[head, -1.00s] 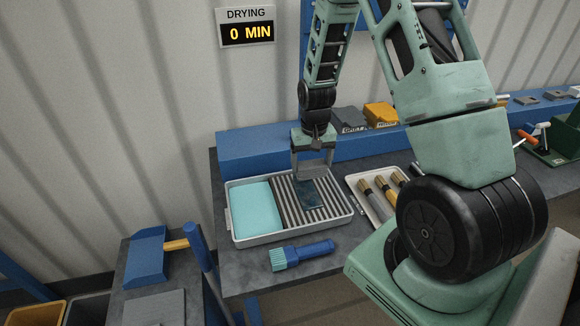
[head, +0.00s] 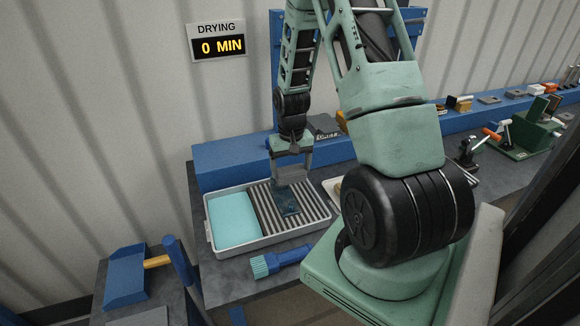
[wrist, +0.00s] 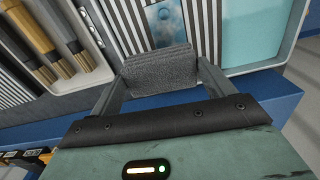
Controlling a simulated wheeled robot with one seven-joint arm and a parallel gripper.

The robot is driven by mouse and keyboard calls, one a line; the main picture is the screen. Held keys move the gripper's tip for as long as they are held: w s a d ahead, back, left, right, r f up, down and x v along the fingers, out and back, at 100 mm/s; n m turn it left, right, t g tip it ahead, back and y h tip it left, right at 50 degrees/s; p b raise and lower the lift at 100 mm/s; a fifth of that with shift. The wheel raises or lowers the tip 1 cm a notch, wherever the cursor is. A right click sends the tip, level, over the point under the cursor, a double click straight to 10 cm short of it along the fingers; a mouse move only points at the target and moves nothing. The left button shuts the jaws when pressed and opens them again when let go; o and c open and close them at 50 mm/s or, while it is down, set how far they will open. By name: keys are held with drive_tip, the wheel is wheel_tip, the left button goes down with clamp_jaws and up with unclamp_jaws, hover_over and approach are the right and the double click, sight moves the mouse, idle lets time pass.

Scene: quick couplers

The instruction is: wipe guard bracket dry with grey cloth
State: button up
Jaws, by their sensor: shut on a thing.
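The guard bracket (head: 287,203) is a dark blue flat plate lying on the striped rack of a white tray. In the wrist view the bracket (wrist: 164,20) shows a mottled surface with pale spots, and its near part is hidden behind the cloth. My gripper (wrist: 160,75) is shut on the grey cloth (wrist: 160,69), a folded rough-textured pad held between the two fingers. In the head view the cloth (head: 291,174) hangs at the far end of the bracket. I cannot tell whether it touches the bracket.
The tray (head: 280,243) also holds a light-blue pad (head: 232,219) left of the rack. A blue brush (head: 278,261) lies in front. A blue block (head: 230,163) stands behind. A sign (head: 217,40) reads "DRYING 0 MIN".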

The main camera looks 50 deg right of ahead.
sight(291, 181)
drive_tip(key=shift+f+b, duration=2)
drive_tip(key=shift+f, duration=0.75)
drive_tip(key=shift+f+b, duration=0.5)
drive_tip(key=shift+f, duration=0.3)
drive_tip(key=shift+r, duration=0.15)
drive_tip(key=shift+w+a, duration=0.5)
drive_tip(key=shift+a, duration=0.35)
drive_tip(key=shift+w+a, duration=0.35)
drive_tip(key=shift+a, duration=0.25)
drive_tip(key=shift+w+a, duration=0.35)
drive_tip(key=shift+a, duration=0.2)
drive_tip(key=shift+s+d, duration=0.55)
drive_tip(key=shift+d, duration=0.3)
drive_tip(key=shift+r+p, duration=2.4)
drive_tip(key=shift+r, duration=0.55)
drive_tip(key=shift+f, duration=0.1)
